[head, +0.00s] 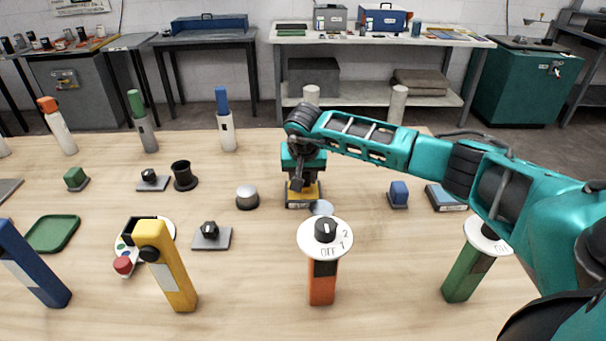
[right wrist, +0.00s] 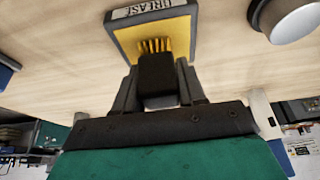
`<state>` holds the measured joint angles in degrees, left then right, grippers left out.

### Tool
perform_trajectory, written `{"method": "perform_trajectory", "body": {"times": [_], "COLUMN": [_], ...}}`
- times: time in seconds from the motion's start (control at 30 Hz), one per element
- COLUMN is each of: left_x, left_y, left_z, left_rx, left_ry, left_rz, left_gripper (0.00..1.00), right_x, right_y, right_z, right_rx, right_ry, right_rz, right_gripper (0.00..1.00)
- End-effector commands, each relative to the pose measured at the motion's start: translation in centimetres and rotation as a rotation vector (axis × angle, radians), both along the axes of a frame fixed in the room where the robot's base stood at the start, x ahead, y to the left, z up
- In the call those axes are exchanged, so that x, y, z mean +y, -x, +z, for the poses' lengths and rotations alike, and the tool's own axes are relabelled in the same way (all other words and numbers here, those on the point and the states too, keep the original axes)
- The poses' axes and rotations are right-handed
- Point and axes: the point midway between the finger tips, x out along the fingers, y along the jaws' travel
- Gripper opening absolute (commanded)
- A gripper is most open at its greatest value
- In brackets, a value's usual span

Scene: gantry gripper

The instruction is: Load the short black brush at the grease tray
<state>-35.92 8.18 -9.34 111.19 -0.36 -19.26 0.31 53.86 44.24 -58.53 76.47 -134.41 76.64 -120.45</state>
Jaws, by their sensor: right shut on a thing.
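The grease tray (head: 300,205), a small dark tray with yellow grease and a GREASE label, stands mid-table in the head view. It shows from close up in the right wrist view (right wrist: 183,27). My right gripper (head: 302,183) is directly over it, pointing down. In the right wrist view its fingers (right wrist: 158,88) are shut on a short black brush (right wrist: 157,77). The brush's yellow bristles (right wrist: 155,46) are at the grease; I cannot tell how deep they sit. In the head view my gripper hides the brush. My left gripper is in neither view.
A grey-topped round knob (head: 247,197) stands left of the tray. An orange post with a dial (head: 322,273) stands in front. A blue block (head: 399,194) is to the right. A black spool-shaped piece (head: 184,176) and a green tray (head: 53,233) lie further left.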

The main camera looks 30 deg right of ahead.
Motion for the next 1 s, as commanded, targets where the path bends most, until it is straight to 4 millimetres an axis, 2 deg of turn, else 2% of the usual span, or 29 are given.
{"method": "perform_trajectory", "body": {"times": [0.03,0.13,0.6,0.8,1.0], "left_x": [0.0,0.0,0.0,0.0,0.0], "left_y": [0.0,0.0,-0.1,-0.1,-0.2], "left_z": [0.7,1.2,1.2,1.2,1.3], "left_rx": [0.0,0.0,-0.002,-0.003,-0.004], "left_ry": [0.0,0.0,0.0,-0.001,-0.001], "left_rz": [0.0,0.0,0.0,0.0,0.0], "left_gripper": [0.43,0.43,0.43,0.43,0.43], "right_x": [0.0,-0.1,-0.1,-0.1,-0.1], "right_y": [-0.1,-0.1,-0.2,-0.2,-0.1], "right_z": [1.0,1.8,5.4,6.3,6.3], "right_rx": [-0.003,-0.005,-0.008,-0.006,-0.006], "right_ry": [0.0,0.0,0.0,0.0,0.0], "right_rz": [-0.001,0.0,-0.002,-0.001,-0.001], "right_gripper": [0.1,0.1,0.1,0.1,0.1]}}
